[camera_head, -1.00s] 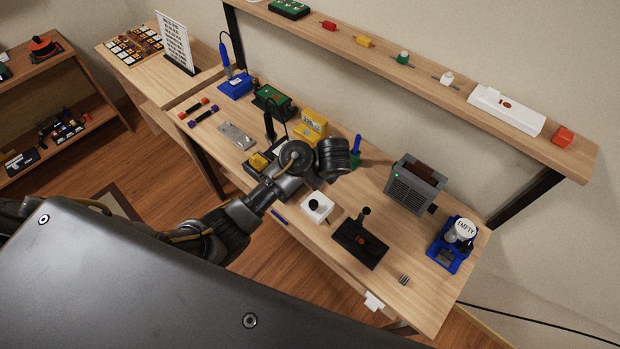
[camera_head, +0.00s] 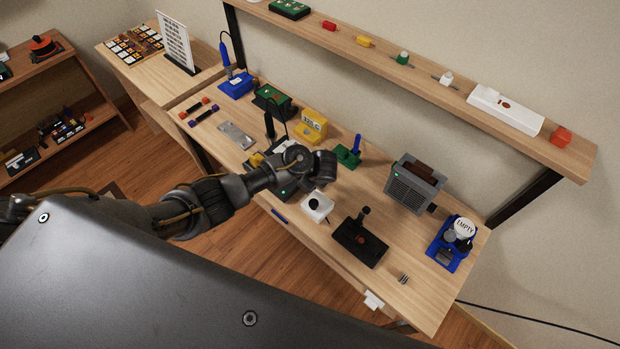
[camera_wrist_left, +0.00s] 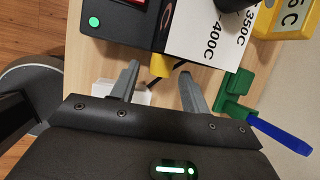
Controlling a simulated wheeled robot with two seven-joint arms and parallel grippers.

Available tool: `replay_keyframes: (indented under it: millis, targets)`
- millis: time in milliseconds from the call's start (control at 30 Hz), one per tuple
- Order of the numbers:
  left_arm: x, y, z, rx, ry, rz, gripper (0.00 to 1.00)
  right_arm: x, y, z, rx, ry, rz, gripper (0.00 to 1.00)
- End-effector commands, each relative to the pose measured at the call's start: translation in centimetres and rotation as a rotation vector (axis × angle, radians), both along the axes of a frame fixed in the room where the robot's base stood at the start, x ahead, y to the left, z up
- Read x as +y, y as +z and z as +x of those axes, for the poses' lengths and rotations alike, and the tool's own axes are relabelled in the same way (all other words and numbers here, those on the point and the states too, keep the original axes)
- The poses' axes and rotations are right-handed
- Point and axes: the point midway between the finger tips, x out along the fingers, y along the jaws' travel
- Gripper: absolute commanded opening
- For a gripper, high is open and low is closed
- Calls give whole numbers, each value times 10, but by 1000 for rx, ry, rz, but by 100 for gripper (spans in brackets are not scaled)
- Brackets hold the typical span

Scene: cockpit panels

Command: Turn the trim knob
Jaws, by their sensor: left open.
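A black station (camera_head: 283,191) with a green light stands on the bench, partly hidden by my left arm; the left wrist view shows its white label (camera_wrist_left: 205,35) marked 350C and 400C. A yellow piece (camera_wrist_left: 160,65) at its edge, perhaps the trim knob, shows between my left fingertips in that view; contact cannot be told. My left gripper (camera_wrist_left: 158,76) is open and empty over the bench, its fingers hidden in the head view. A white box (camera_head: 317,206) with a black round top stands nearby, partly behind one finger in the wrist view. My right gripper is out of view.
A yellow display block (camera_head: 311,125) stands behind the station. A green stand (camera_head: 346,157) with a blue tool is close to the right of my left gripper. A black lever box (camera_head: 360,240) and a grey slotted unit (camera_head: 414,184) stand farther right.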

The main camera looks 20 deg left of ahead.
Motion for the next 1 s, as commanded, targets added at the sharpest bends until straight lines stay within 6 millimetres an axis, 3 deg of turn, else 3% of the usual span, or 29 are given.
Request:
replay_keyframes:
  millis: [267, 600, 1000]
  targets:
    - [1, -1, 0, 0, 0, 1, 45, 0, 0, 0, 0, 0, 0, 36]
    - [0, -1, 0, 0, 0, 0, 2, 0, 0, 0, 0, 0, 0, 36]
    - [1, -6, -2, -89, -4, -34, 1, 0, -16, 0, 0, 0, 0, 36]
